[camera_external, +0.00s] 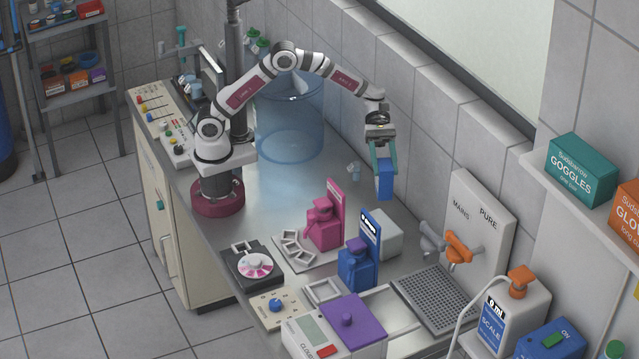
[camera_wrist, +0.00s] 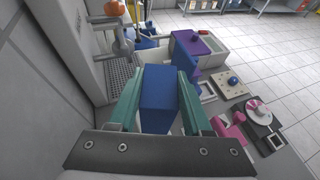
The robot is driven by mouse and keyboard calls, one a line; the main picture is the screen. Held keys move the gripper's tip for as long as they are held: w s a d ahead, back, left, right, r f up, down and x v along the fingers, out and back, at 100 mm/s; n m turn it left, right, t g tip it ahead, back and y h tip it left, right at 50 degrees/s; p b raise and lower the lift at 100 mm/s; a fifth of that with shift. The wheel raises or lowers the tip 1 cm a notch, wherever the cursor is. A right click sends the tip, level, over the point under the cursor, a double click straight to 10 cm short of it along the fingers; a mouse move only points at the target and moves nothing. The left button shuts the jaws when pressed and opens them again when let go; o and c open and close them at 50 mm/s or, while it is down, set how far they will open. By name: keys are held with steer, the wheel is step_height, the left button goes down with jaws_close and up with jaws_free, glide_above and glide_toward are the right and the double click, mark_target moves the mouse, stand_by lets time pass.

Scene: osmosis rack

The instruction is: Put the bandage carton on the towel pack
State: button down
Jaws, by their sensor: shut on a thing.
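My gripper (camera_external: 383,164) has its teal fingers shut on a plain blue box, which I take to be the bandage carton (camera_external: 385,184). The gripper points down and holds the carton above the counter near the wall. In the wrist view the carton (camera_wrist: 160,92) sits between both fingers (camera_wrist: 160,78). A pale white-grey block (camera_external: 381,235) lies below the carton, behind the blue dispenser, and may be the towel pack. Its lower left part is hidden by the dispenser, and no label on it is readable.
A pink dispenser (camera_external: 325,222) and a blue dispenser (camera_external: 358,262) stand left of the block. A panel with grey and orange taps (camera_external: 480,220) stands to the right, above a grated drain (camera_external: 437,300). A large clear blue tank (camera_external: 290,125) stands behind. The counter's middle is clear.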

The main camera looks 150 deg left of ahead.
mark_target(384, 199)
steer(key=f, duration=0.6)
steer(key=w+f, duration=0.1)
steer(key=f, duration=0.2)
steer(key=shift+d+f, duration=0.15)
steer(key=shift+d, duration=0.15)
steer(key=shift+f, duration=0.1)
steer(key=shift+c, duration=1.7)
jaws_free()
